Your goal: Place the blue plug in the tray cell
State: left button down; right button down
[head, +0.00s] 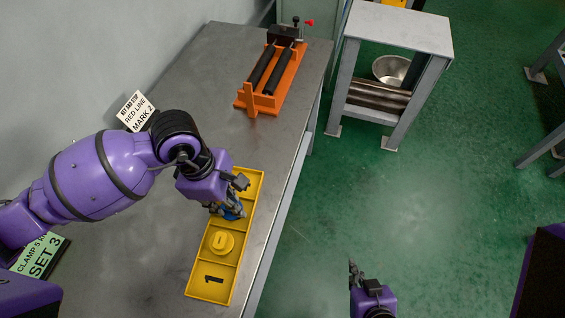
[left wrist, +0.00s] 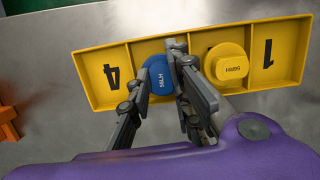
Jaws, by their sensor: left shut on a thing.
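The yellow tray (head: 197,291) lies on the bench, with a row of cells; it also shows in the left wrist view (left wrist: 90,55). The blue plug (left wrist: 158,78), round with white print, is at the second cell from the left there, between the "4" cell and the yellow plug's cell. In the head view the blue plug (head: 232,213) is mostly hidden. My left gripper (left wrist: 155,68) is shut on the blue plug, a finger on each side. I cannot tell whether the plug touches the cell floor. My right gripper (head: 359,272) is partly visible at the bottom edge; its fingers are unclear.
A yellow plug (head: 221,243) sits in the cell beside the blue one; the end cell is marked "1". An orange pipe vise (head: 282,84) stands at the bench's far end. Signs (head: 137,111) stand by the wall. A grey stand (head: 396,30) is beyond the bench.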

pick_arm(q)
jog(key=shift+s, duration=0.1)
jog(key=shift+f, duration=0.1)
jog(key=c, duration=1.6)
grip_release()
pick_arm(e)
jog(key=shift+s+f, duration=0.3)
jog(key=shift+s, duration=0.05)
pick_arm(q)
jog(key=shift+r, duration=0.4)
jog(key=r, duration=0.3)
jog(key=a+r, duration=0.1)
jog(key=r, duration=0.3)
jog(key=a+r, duration=0.1)
jog(key=r, duration=0.3)
jog(key=shift+w+a+r, duration=0.1)
jog(key=shift+w+r, duration=0.05)
jog(key=shift+w, duration=0.1)
pick_arm(e)
jog(key=shift+r, duration=0.1)
